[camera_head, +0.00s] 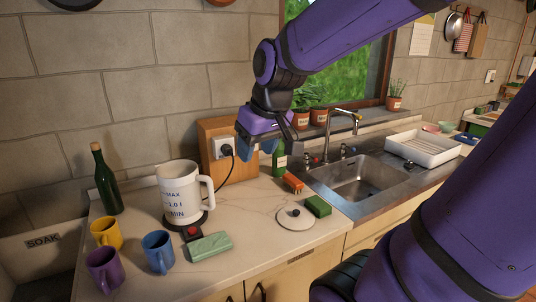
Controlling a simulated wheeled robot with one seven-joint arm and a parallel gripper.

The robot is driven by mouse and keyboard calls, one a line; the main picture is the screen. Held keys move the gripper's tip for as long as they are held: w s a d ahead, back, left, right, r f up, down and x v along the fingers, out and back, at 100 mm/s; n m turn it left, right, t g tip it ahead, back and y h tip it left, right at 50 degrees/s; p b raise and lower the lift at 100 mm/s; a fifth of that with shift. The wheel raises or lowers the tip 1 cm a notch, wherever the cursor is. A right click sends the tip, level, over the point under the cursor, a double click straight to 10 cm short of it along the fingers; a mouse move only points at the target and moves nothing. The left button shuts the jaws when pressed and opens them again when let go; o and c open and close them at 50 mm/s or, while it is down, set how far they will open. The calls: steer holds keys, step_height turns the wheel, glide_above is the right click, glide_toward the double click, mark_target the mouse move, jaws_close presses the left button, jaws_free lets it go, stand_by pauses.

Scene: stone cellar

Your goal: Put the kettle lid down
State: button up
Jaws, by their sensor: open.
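The kettle lid (295,218) is a pale round disc with a dark knob. It lies flat on the countertop, knob up, left of the green sponge block. The kettle (182,194) is white with MAX and MIN marks and a handle on its right. It stands open-topped on a dark base to the left of the lid. My gripper (258,152) is open and empty. It hangs in the air above and behind the lid, clear of it, in front of the wooden board with the socket. Its fingertips are partly hard to make out.
Yellow (106,233), purple (104,269) and blue (158,252) mugs stand at front left. A green bottle (105,180) is behind them. A pale green case (210,246) lies before the kettle. A green block (318,206) is beside the lid. The sink (362,178) is right.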

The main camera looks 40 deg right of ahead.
steer(key=s+a+r+t, duration=0.1)
steer(key=s+a+r, duration=0.2)
steer(key=s, duration=0.6)
steer(key=shift+s+a+n, duration=0.15)
steer(key=shift+a+n, duration=0.15)
steer(key=shift+a, duration=0.95)
